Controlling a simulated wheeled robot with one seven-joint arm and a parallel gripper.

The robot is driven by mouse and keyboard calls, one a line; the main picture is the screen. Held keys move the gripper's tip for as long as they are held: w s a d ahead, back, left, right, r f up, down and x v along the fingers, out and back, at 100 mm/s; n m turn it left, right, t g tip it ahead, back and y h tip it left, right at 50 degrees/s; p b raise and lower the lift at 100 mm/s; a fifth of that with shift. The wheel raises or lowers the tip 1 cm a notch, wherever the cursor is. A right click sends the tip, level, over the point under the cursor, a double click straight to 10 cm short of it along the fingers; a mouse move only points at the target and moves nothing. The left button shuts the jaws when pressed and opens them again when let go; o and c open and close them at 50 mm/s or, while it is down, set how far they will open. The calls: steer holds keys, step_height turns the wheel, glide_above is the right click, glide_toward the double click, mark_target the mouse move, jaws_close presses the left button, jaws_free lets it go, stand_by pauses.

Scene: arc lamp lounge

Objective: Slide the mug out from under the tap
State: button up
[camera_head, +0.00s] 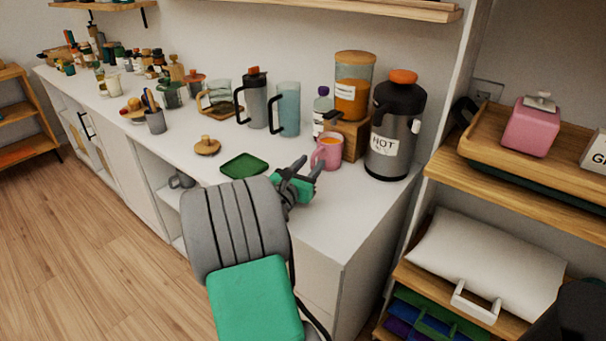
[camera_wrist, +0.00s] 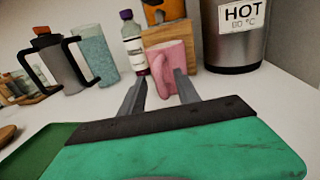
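A pink mug (camera_head: 331,153) with orange contents stands on the white counter in front of the wooden stand (camera_head: 354,138) of the amber dispenser (camera_head: 353,98). The dispenser's dark tap (camera_head: 331,119) is above the mug. The mug also shows in the wrist view (camera_wrist: 179,55), its handle turned towards me. My gripper (camera_head: 308,167) is low over the counter, just in front of the mug. In the wrist view, my gripper (camera_wrist: 160,85) is open, with the handle appearing between its two fingertips. I cannot tell whether the fingers touch it.
A steel "HOT" flask (camera_head: 394,135) stands close to the right of the mug. A purple-capped bottle (camera_head: 322,106) and a blue pitcher (camera_head: 287,110) stand behind and left. A green tray (camera_head: 244,166) lies left of my gripper. The counter's front right is clear.

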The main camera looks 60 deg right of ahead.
steer(key=shift+d, duration=1)
steer(key=shift+c, duration=0.5)
jaws_close()
